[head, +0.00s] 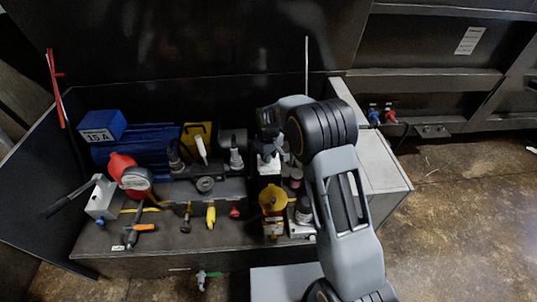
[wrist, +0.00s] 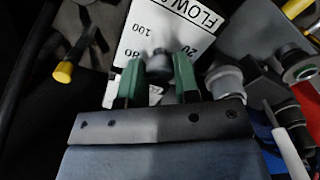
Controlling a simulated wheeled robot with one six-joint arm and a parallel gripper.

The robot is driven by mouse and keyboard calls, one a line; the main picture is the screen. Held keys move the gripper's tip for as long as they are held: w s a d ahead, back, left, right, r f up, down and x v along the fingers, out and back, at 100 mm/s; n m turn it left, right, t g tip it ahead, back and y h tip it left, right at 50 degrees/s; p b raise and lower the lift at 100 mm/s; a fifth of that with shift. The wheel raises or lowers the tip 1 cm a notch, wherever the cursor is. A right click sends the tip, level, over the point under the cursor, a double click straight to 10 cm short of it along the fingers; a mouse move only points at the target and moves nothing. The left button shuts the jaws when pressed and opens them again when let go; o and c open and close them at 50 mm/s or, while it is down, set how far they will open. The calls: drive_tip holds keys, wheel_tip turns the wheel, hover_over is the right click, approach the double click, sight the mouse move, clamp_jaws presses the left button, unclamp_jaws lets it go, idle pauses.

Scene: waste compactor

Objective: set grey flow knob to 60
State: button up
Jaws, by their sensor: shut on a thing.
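The grey flow knob (wrist: 158,66) shows between the green fingertips of my gripper (wrist: 157,78) in the wrist view. My gripper is shut on it. Behind it is a white scale plate (wrist: 165,25) with "FLOW", 100 and 20 readable, and a partly covered number at the left. The knob's pointer and its current setting are hidden by the fingers. In the head view my gripper (head: 268,160) is low over the bench, right of centre, and the knob is not distinguishable there.
A yellow-tipped lever (wrist: 64,72) stands left of the scale in the wrist view.

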drive_tip(key=n, duration=0.4)
drive_tip(key=shift+r+n, duration=0.1)
drive_tip(key=shift+n, duration=0.2)
drive_tip(key=shift+n+p, duration=0.3)
drive_tip(key=shift+n, duration=2)
drive_tip(key=o, duration=0.9)
wheel_tip(320, 180, up, 14)
drive_tip(key=shift+f+p, duration=0.15)
drive_tip(key=shift+p, duration=0.5)
